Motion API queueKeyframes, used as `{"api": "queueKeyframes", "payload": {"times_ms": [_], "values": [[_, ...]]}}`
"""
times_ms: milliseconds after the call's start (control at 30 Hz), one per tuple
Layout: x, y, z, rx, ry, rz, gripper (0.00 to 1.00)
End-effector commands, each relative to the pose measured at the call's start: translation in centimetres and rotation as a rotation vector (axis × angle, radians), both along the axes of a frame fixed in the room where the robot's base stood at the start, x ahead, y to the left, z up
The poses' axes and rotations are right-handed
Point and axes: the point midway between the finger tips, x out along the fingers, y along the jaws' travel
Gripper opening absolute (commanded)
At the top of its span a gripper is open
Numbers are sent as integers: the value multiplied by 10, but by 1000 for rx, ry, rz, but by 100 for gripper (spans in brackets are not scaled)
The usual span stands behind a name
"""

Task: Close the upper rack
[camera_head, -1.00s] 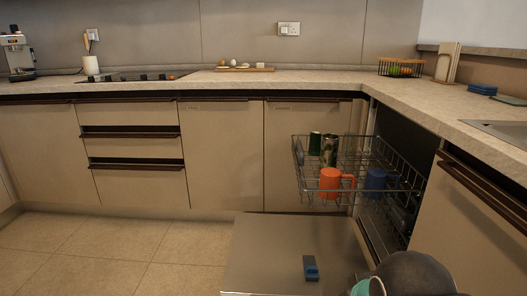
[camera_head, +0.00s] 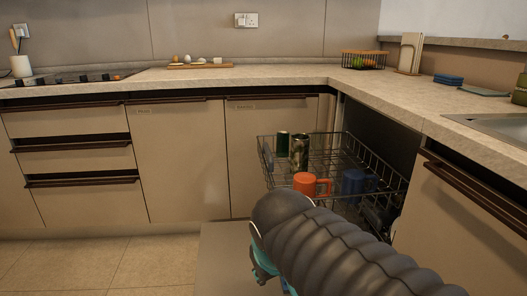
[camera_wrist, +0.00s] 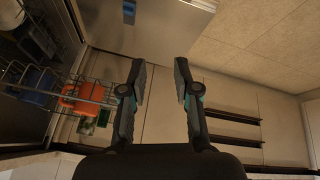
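The upper rack (camera_head: 335,165) is a wire basket pulled out of the dishwasher under the right-hand counter. It holds an orange mug (camera_head: 305,183), a blue mug (camera_head: 354,182), a green cup (camera_head: 283,144) and a metallic cup (camera_head: 299,152). In the wrist view the rack (camera_wrist: 103,105) lies left of my gripper (camera_wrist: 160,72), whose two fingers are spread with nothing between them. In the head view my dark arm crosses in front of the rack's lower side. My gripper there is partly hidden, below and left of the rack. I see no contact with the rack.
The lowered dishwasher door (camera_head: 213,260) lies below the rack, partly hidden by my arm; a blue item (camera_wrist: 129,12) is on it in the wrist view. Cabinets (camera_head: 180,160) stand behind. Floor (camera_head: 110,265) is free to the left. The counter (camera_head: 385,92) edges the space.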

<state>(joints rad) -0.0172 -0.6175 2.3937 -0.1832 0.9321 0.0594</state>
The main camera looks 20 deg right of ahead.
Motion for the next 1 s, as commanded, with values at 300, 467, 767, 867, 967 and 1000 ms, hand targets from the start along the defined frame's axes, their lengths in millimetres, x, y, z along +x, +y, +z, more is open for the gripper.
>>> {"api": "queueKeyframes", "payload": {"times_ms": [300,467,767,867,967,1000], "values": [[114,-61,19,-397,79,-10,31],[180,-82,29,-603,81,-11,31],[311,-95,37,-977,14,-3,31],[346,-92,37,-1079,-20,4,31],[373,-86,36,-1152,-53,11,31],[380,-85,36,-1175,-62,14,31]]}}
